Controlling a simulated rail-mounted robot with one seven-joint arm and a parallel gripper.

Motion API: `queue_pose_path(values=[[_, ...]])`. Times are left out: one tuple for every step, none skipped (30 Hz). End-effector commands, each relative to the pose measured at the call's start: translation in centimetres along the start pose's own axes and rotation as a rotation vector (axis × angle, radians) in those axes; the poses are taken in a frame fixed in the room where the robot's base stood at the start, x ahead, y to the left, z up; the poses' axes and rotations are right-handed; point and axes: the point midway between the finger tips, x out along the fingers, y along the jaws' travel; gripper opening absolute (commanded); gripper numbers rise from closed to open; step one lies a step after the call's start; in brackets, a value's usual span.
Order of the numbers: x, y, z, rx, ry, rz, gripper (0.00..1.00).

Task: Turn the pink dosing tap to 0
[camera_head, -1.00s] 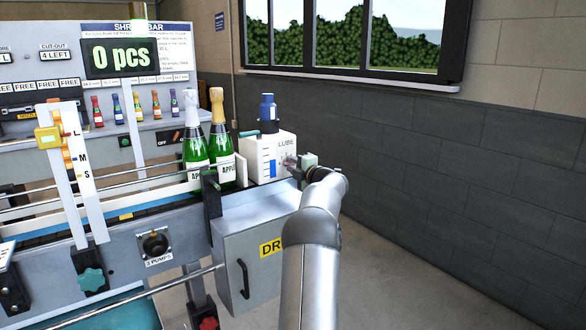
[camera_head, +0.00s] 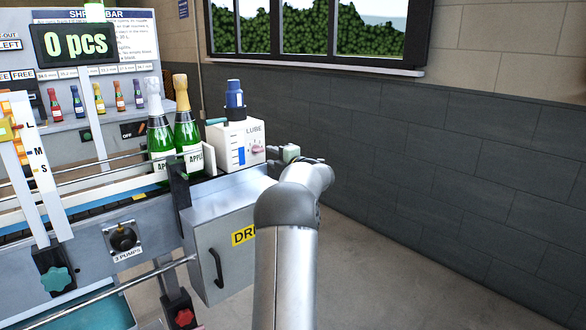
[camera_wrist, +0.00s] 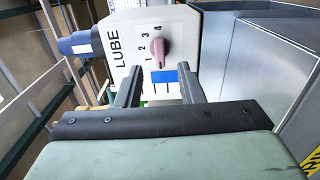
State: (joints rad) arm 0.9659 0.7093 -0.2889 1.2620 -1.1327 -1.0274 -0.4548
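The pink dosing tap (camera_wrist: 160,52) is a long-handled knob on the face of the white LUBE box (camera_wrist: 125,22). The wrist view shows the marks 1 to 4 beside it; I see no 0, and which mark it points to is unclear. The tap also shows small in the head view (camera_head: 257,148). My gripper (camera_wrist: 160,78) is open and empty, its two dark fingers spread in front of the box face, with the tap just beyond and between them. In the head view my gripper (camera_head: 287,153) is to the right of the box, with a gap visible.
Two green bottles (camera_head: 186,130) stand on the line left of the box. A blue cap (camera_head: 234,95) tops the box. A grey cabinet (camera_head: 228,245) with a handle is below. A brick wall (camera_head: 440,160) stands to the right, with free floor before it.

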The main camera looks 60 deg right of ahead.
Motion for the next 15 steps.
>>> queue_pose_path(values=[[-1.4,0.0,0.1,0.002,-0.003,0.0,0.35],[-2.2,0.0,0.1,0.002,-0.004,0.0,0.35],[-3.2,0.0,0.1,0.001,-0.004,0.0,0.35],[-4.0,0.0,0.1,0.0,-0.004,0.0,0.35],[-4.7,0.0,0.1,0.001,-0.004,0.0,0.35],[-5.6,0.0,0.1,0.002,-0.003,0.001,0.35],[-6.2,0.0,0.1,0.001,-0.004,0.001,0.35],[-6.9,0.0,0.1,0.001,-0.004,0.0,0.35],[-7.7,0.0,0.1,0.001,-0.004,0.0,0.35],[-8.2,0.0,0.1,0.0,-0.004,0.0,0.35],[-8.7,0.0,0.1,0.001,-0.003,0.0,0.35],[-9.3,-0.1,0.1,0.001,-0.002,-0.001,0.35],[-9.7,-0.1,0.1,0.0,-0.002,-0.001,0.35],[-10.0,-0.1,0.1,0.001,-0.002,-0.001,0.35],[-10.4,0.0,0.1,0.001,-0.001,-0.001,0.35]])
